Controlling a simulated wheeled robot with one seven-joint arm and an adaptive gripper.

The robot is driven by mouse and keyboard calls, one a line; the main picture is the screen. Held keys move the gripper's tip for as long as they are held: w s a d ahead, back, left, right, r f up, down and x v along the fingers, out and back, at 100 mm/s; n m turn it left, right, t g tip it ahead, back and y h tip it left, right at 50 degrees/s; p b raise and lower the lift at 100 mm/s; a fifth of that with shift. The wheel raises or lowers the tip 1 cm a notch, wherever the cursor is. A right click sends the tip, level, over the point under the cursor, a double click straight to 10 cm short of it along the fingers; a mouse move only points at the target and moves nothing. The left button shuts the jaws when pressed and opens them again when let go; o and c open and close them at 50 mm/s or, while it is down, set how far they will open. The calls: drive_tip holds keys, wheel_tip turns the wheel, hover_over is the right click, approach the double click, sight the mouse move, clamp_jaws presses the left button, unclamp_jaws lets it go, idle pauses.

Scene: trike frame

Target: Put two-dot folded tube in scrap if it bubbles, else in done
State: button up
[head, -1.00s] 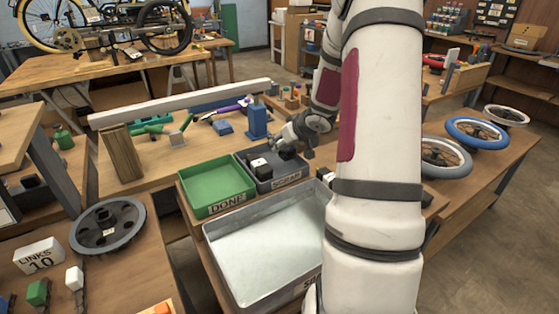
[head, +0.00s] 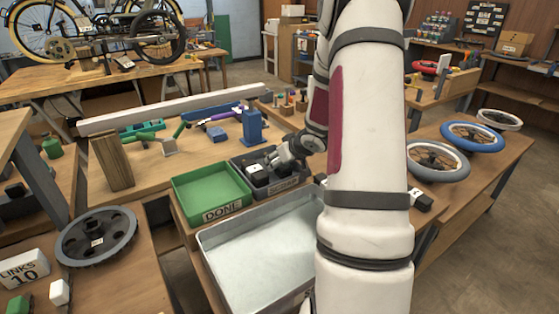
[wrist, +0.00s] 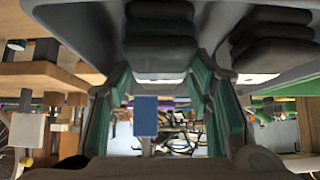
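A dark grey tray (head: 283,187), its label partly readable as SCRAP, stands beside the green tray (head: 222,212) labelled DONE. Two black folded tubes lie in the grey tray; the left one (head: 258,173) shows a white patch on top. In the wrist view the two dark folded stacks (wrist: 160,42) and (wrist: 268,42) appear upside down at the top. I cannot read any dots on them. My gripper (head: 277,160) is at the grey tray.
A metal basin (head: 262,248) of pale, clear-looking liquid stands in front of the trays; no bubbles show. A blue stand (head: 252,128) and a wooden block (head: 112,162) stand behind. Wheels (head: 438,160) lie on the right bench. A dark wheel (head: 97,238) lies at the left.

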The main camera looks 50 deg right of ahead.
drive_tip(key=shift+r, duration=0.15)
drive_tip(key=shift+s+r, duration=0.15)
drive_tip(key=shift+r, duration=0.1)
drive_tip(key=p+v, duration=0.4)
drive_tip(key=v, duration=0.7)
drive_tip(key=shift+s+r+p, duration=0.2)
drive_tip(key=shift+p, duration=0.2)
drive_tip(key=s+a+r+g+h, duration=0.2)
drive_tip(key=s+a+r+h, duration=0.1)
drive_tip(key=a+r, duration=0.9)
drive_tip(key=s+a+r+n+g+y, duration=0.2)
drive_tip(key=s+a+y, duration=0.3)
drive_tip(key=s+a, duration=1.4)
drive_tip(key=a+n+g, duration=0.1)
drive_tip(key=a, duration=0.3)
drive_tip(key=shift+g, duration=0.4)
drive_tip(key=shift+s+r, duration=0.1)
drive_tip(key=shift+s, duration=0.05)
